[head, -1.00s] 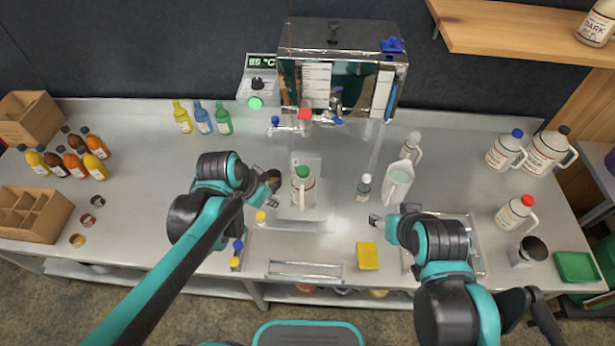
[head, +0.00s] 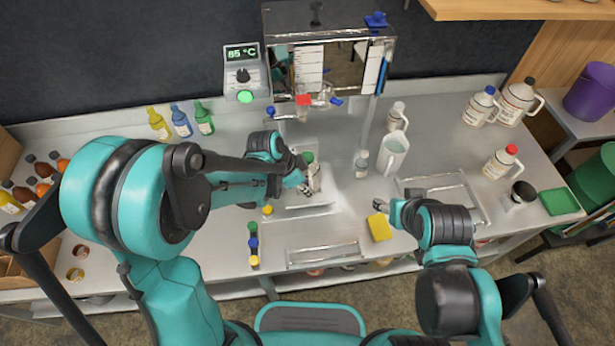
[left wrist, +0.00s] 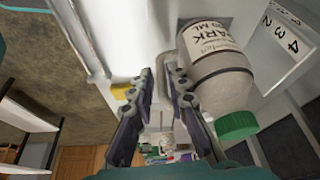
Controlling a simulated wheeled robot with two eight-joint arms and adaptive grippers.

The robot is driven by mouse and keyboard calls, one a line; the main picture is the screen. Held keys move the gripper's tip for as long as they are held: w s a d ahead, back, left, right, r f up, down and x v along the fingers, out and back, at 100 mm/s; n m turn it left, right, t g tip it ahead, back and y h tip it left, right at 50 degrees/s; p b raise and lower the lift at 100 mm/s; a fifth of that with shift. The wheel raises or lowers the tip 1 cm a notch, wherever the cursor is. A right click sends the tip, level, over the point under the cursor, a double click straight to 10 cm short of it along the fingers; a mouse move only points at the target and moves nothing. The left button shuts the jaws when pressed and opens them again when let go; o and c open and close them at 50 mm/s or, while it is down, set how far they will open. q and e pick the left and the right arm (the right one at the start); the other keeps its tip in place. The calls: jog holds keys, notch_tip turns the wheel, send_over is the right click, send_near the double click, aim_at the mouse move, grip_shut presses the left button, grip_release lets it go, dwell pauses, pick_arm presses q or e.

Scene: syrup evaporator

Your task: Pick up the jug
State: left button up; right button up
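The jug (head: 311,165) with a green cap stands upright on the counter in front of the steel tank, partly hidden by my left gripper (head: 304,184). In the left wrist view the jug (left wrist: 222,75) is pale, with a "DARK" label, at the right of my left gripper (left wrist: 160,72). The two fingers are apart, with a gap between them. The right-hand finger overlaps the jug's side; I cannot tell whether it touches.
A clear pitcher (head: 392,155) and a small white-capped bottle (head: 361,163) stand right of the jug. The tank (head: 325,60) with its taps rises behind. A yellow sponge (head: 379,228) and a rack (head: 445,195) lie at the right. Small capped bottles (head: 253,245) stand at the front left.

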pick_arm(q)
jog(key=shift+x, duration=1.05)
jog(key=shift+r, duration=0.1)
grip_shut()
jog(key=shift+r, duration=0.15)
